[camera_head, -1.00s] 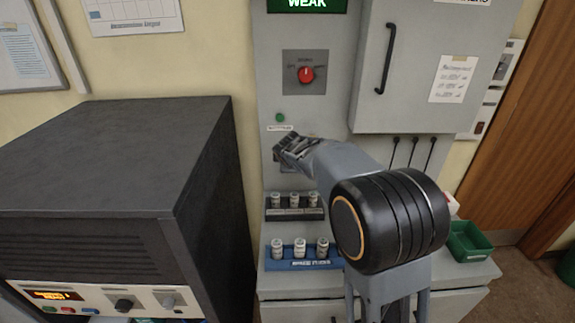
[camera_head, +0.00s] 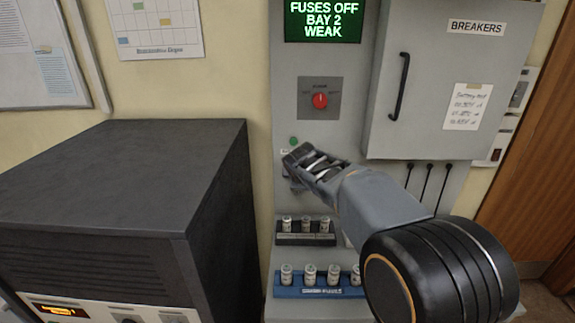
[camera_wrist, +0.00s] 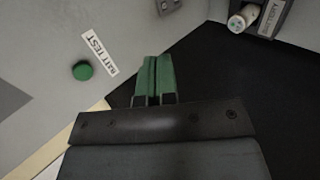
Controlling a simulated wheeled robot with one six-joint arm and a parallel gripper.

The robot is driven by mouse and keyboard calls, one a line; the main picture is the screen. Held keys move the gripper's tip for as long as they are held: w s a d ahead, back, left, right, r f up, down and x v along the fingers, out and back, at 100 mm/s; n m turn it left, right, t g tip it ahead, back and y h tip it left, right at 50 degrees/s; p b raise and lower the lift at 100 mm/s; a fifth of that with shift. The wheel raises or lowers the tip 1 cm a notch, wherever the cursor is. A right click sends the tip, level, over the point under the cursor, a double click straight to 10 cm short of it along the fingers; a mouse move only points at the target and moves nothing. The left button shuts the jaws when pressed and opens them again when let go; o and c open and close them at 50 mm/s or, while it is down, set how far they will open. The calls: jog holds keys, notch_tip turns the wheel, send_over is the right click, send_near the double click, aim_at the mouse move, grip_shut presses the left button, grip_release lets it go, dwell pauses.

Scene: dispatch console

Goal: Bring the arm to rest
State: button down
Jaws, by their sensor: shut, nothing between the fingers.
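My gripper (camera_head: 292,162) is in front of the grey panel, just below the green button (camera_head: 293,141), and covers part of the label there. In the wrist view my gripper (camera_wrist: 155,68) has its two green-padded fingers together with nothing between them. The green button (camera_wrist: 82,70) and its "BATT TEST" label (camera_wrist: 99,52) lie left of the fingers, apart from them. My arm reaches in from the lower right of the head view.
A screen (camera_head: 323,20) reads "FUSES OFF BAY 2 WEAK" above a red knob (camera_head: 320,101). The breaker cabinet (camera_head: 431,100) is closed. Fuses stand in a dark rack (camera_head: 306,240) and a blue rack (camera_head: 318,291) below. A dark console (camera_head: 120,180) stands at left.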

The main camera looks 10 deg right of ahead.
jog(key=s+f+m+g+y, duration=0.1)
jog(key=s+f+m, duration=0.3)
jog(key=s, duration=1)
jog(key=s+d+f+m+g, duration=0.1)
jog(key=s+f+m+g, duration=0.3)
jog(key=s+m, duration=0.7)
jog(key=s, duration=0.3)
jog(key=shift+s+d+f+y, duration=0.2)
jog(key=shift+s+y, duration=0.15)
jog(key=shift+y, duration=0.05)
jog(key=c, duration=1.8)
grip_release()
